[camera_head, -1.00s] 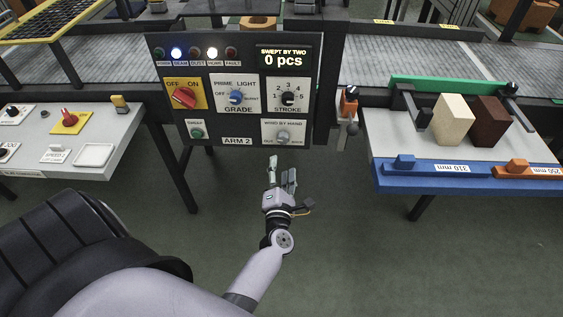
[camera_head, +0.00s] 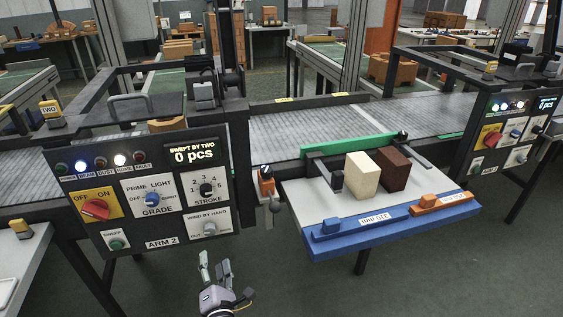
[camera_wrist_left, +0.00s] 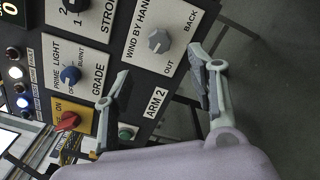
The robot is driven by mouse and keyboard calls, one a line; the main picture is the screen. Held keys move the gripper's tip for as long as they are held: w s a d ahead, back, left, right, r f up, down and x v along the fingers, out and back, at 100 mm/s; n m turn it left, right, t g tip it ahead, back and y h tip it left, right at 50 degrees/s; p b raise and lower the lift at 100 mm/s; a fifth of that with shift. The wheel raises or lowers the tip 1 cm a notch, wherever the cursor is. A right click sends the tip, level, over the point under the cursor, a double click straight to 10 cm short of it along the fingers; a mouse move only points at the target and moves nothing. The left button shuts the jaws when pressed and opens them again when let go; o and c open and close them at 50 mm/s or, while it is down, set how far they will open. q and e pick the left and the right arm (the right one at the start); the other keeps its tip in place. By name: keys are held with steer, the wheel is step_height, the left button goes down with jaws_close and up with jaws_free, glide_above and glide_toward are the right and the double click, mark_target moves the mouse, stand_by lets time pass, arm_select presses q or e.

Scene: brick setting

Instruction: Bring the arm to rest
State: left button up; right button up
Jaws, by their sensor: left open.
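My left gripper (camera_head: 215,272) is open and empty, low in the head view, in front of and below the ARM 2 control panel (camera_head: 130,243). In the left wrist view its two fingers (camera_wrist_left: 158,92) stand apart with the panel behind them. The panel has a red OFF/ON switch (camera_head: 95,209), a blue grade knob (camera_head: 152,199), a black stroke knob (camera_head: 207,189), a grey wind-by-hand knob (camera_head: 210,229) and a green sweep button (camera_head: 116,244). The display (camera_head: 194,154) reads "SWEPT BY TWO 0 pcs". My right gripper is not in view.
A table with a blue front edge (camera_head: 330,243) stands right of the panel, bearing a cream block (camera_head: 362,177) and a dark brown block (camera_head: 393,168). A small lever (camera_head: 268,190) hangs beside the panel. A conveyor (camera_head: 300,133) runs behind. The floor in front is clear.

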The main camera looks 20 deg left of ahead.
arm_select(q)
steer(key=s+d+f+m+g+h, duration=0.2)
steer(key=s+d+f+m+h, duration=0.15)
steer(key=f+m, duration=0.45)
steer(key=s+d+f+m+g+h, duration=0.1)
steer(key=s+d+f+m+h, duration=0.3)
steer(key=f, duration=0.6)
steer(key=s+d+f+m+g+h, duration=0.2)
steer(key=s+d+f+m, duration=0.25)
steer(key=f+m, duration=0.4)
steer(key=s+a+f+m+g, duration=0.2)
steer(key=s+f+m+g, duration=0.2)
steer(key=s, duration=1.1)
steer(key=s+a+f+m+g, duration=0.2)
steer(key=s+f+m+g, duration=0.3)
steer(key=s+f+m, duration=0.4)
steer(key=s+f, duration=0.3)
steer(key=s, duration=0.4)
steer(key=shift+f, duration=0.2)
